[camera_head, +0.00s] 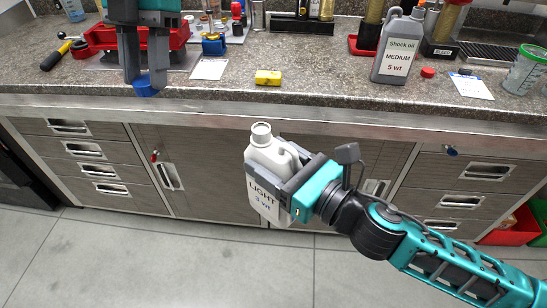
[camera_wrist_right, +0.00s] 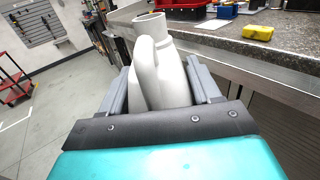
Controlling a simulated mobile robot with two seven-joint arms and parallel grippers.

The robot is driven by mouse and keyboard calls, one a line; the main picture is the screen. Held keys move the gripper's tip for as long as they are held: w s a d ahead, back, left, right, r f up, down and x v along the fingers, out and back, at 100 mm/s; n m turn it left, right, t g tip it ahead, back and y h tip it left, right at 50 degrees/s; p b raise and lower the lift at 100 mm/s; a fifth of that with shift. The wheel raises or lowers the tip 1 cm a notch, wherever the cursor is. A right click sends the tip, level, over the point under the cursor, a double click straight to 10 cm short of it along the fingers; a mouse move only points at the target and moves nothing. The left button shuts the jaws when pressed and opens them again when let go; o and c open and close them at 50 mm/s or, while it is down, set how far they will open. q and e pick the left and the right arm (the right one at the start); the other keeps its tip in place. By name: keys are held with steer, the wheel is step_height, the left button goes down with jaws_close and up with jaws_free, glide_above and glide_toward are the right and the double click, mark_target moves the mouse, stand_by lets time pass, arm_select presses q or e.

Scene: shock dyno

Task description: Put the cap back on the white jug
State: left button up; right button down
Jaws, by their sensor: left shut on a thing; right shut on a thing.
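The white jug (camera_head: 262,160), labelled LIGHT 3 wt, is held upright in front of the counter by my right gripper (camera_head: 268,172), which is shut around its body. Its neck is open with no cap on it. The jug also fills the middle of the right wrist view (camera_wrist_right: 165,75), with its handle toward the camera. My left gripper (camera_head: 146,82) is over the counter at the upper left, fingers pointing down, shut on a blue cap (camera_head: 146,89). The cap is apart from the jug, up and to the left of its neck.
The counter's front edge lies behind the held jug.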

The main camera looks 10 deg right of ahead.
arm_select(q)
steer(key=s+d+n+h, duration=0.2)
steer(key=d+n+h, duration=0.2)
steer(key=d+n, duration=0.4)
steer(key=n+t+h, duration=0.2)
steer(key=n+t, duration=0.1)
steer(key=n, duration=1)
glide_above(263, 129)
steer(key=a, duration=0.1)
steer(key=shift+w+r, duration=0.1)
steer(key=shift+r, duration=0.05)
steer(key=shift+f, duration=2)
steer(key=shift+f, duration=0.8)
steer(key=shift+f, duration=0.6)
steer(key=shift+m, duration=0.3)
